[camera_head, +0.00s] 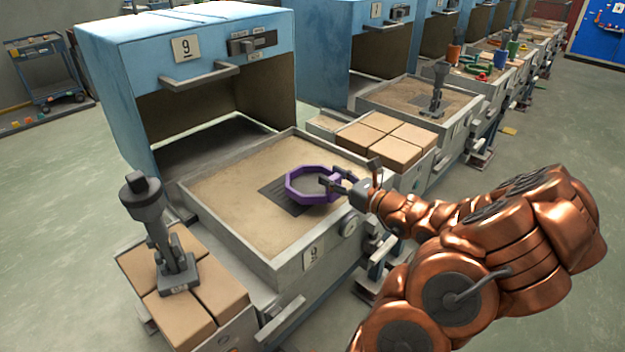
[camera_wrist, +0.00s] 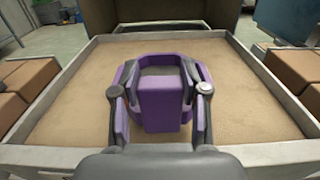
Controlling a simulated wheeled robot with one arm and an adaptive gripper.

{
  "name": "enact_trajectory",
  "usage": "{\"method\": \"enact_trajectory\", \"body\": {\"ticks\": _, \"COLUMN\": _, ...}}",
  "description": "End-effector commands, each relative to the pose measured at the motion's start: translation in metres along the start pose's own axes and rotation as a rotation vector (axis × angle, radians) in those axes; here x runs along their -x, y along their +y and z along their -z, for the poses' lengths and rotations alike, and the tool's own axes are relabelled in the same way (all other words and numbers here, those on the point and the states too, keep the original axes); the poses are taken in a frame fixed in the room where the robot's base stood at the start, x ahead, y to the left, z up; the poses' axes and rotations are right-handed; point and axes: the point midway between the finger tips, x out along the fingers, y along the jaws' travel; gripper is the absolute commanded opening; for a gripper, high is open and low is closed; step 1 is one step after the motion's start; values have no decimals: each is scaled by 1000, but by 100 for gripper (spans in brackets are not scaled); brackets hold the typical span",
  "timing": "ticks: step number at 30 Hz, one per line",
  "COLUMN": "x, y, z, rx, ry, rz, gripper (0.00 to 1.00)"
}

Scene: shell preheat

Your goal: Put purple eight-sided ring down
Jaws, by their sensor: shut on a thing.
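The purple eight-sided ring (camera_head: 297,190) is over the sandy bed of the tray (camera_head: 313,229) of the blue oven marked 9 (camera_head: 180,65). My gripper (camera_head: 338,184) is shut on the ring's near right side. In the wrist view, my gripper (camera_wrist: 160,100) has a finger on each side of a purple block on the near part of the ring (camera_wrist: 130,72). A dark square patch (camera_head: 284,197) shows in the sand under the ring. I cannot tell whether the ring touches the sand.
Tan blocks (camera_head: 205,290) with a dark clamp-like stand (camera_head: 160,240) are at the tray's left. More tan blocks (camera_head: 385,143) lie at its right. The tray's raised rim (camera_wrist: 50,90) surrounds the sand. More ovens line up behind.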

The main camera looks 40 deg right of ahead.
Motion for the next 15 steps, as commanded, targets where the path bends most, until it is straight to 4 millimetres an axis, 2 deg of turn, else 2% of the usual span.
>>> {"method": "enact_trajectory", "body": {"ticks": 9, "x": -46, "y": 2, "z": 4, "rx": 2, "ry": 0, "rz": -1, "gripper": 0}}
{"method": "enact_trajectory", "body": {"ticks": 15, "x": -64, "y": 2, "z": 6, "rx": 2, "ry": 0, "rz": 0, "gripper": 0}}
